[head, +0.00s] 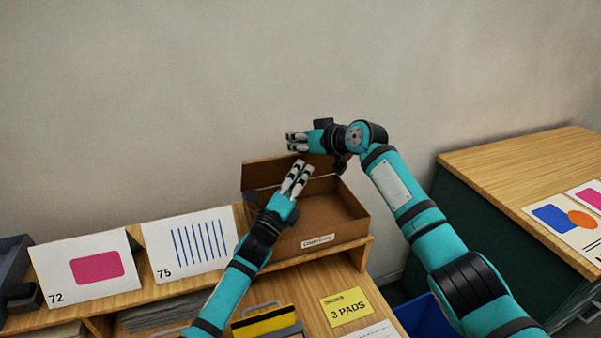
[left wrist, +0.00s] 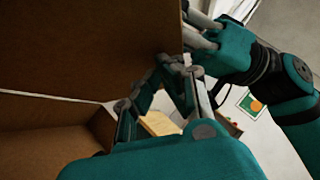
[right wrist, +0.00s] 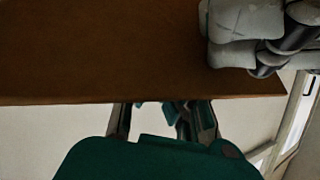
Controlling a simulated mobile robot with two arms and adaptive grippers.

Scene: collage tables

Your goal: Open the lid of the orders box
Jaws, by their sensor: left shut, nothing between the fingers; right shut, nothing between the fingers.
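The orders box (head: 335,208) is a brown cardboard box with a small white label on its front, standing on the raised shelf. Its lid (head: 261,174) stands up at the back, and the inside shows, looking empty where visible. The lid also fills much of the left wrist view (left wrist: 90,45) and right wrist view (right wrist: 100,50). My left gripper (head: 299,166) is shut and empty over the box, in front of the lid. My right gripper (head: 292,141) is shut and empty at the lid's top edge, pointing left. I cannot tell whether either touches the lid.
Cards marked 72 (head: 90,268) and 75 (head: 190,245) lean left of the box. A yellow "3 PADS" note (head: 345,307) lies on the table in front. A blue bin (head: 425,318) stands below right, beside a green wood-topped cabinet (head: 505,160). The wall is close behind.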

